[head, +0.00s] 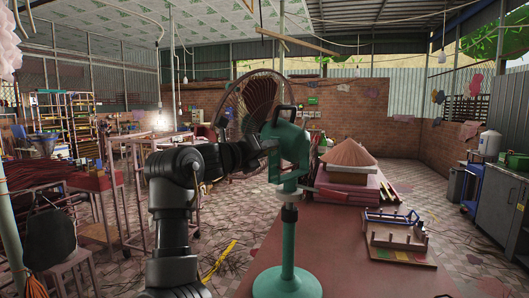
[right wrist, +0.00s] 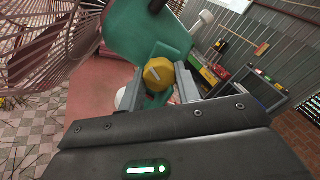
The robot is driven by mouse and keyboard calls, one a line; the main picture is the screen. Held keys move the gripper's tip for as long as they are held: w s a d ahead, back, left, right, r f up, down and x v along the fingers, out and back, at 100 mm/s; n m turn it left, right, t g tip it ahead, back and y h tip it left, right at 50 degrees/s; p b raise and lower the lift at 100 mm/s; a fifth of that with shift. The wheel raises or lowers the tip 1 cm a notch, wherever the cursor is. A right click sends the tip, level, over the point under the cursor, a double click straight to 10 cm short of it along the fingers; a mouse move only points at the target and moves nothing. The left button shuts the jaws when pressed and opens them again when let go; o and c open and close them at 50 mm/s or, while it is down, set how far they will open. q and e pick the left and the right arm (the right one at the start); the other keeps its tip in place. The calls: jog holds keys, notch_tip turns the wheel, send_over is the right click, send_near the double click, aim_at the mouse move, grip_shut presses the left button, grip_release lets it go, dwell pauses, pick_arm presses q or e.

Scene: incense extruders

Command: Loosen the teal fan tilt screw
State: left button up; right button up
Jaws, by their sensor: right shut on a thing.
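The teal fan stands at the front left of the red table, with its round base (head: 287,284), post (head: 288,236), teal body (head: 289,145) and dark wire guard (head: 248,103). In the right wrist view, a yellow knob-like screw (right wrist: 158,73) with a pale line on its face sits on the teal body (right wrist: 150,35). My right gripper (right wrist: 158,88) is shut on this yellow screw, one finger on each side. In the head view my right gripper (head: 262,148) reaches the fan's body from the left, and the screw cannot be made out. My left gripper is not in view.
A wooden rack (head: 396,239) stands on the table (head: 345,265) to the right. The wire guard (right wrist: 45,40) is close by in the right wrist view. The table's front right is clear.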

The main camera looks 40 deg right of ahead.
jog(key=n, duration=0.7)
jog(key=shift+n+p, duration=0.3)
jog(key=shift+p, duration=0.05)
jog(key=shift+n, duration=0.3)
jog(key=o, duration=1)
